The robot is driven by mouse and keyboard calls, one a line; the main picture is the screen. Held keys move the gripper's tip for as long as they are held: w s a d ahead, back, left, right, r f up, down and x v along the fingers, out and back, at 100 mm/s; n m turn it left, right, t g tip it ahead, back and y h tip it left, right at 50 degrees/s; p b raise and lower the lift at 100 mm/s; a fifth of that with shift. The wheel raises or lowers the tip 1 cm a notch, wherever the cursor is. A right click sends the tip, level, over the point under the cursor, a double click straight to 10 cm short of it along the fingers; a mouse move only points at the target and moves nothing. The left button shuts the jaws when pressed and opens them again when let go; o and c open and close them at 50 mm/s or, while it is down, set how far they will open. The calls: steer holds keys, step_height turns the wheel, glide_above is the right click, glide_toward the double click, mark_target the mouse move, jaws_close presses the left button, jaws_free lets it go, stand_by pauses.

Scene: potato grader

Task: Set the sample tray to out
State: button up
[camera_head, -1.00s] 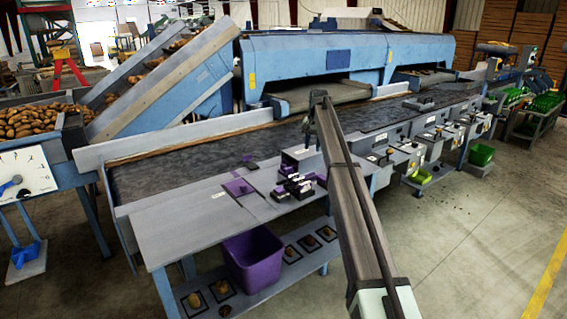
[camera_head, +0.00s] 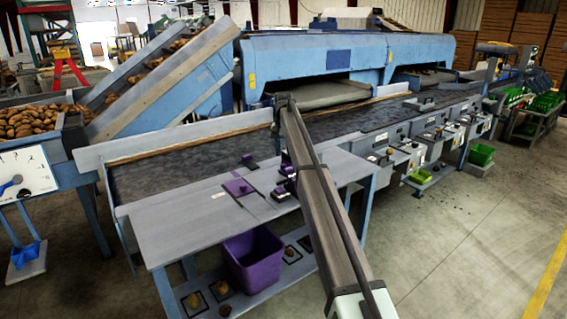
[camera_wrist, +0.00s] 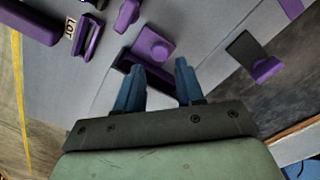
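Several purple fittings are on the grey side table (camera_head: 190,230), and I cannot tell which one is the sample tray. A flat purple plate with a raised knob (camera_head: 240,187) lies near the table's middle. A small purple piece (camera_head: 249,161) is by the belt edge, and purple blocks (camera_head: 284,185) are partly hidden by my arm. In the wrist view my gripper (camera_wrist: 158,66) is open and empty, its two blue fingers apart above the table. Past the fingertips is a purple square with a round knob (camera_wrist: 153,45). In the head view the fingers cannot be made out.
A purple bin (camera_head: 252,258) stands on the lower shelf beside framed potato samples. A dark belt (camera_head: 190,165) runs behind the table.

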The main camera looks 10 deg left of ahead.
mark_target(284, 161)
steer(key=shift+f, duration=2.75)
steer(key=shift+c, duration=0.3)
jaws_close()
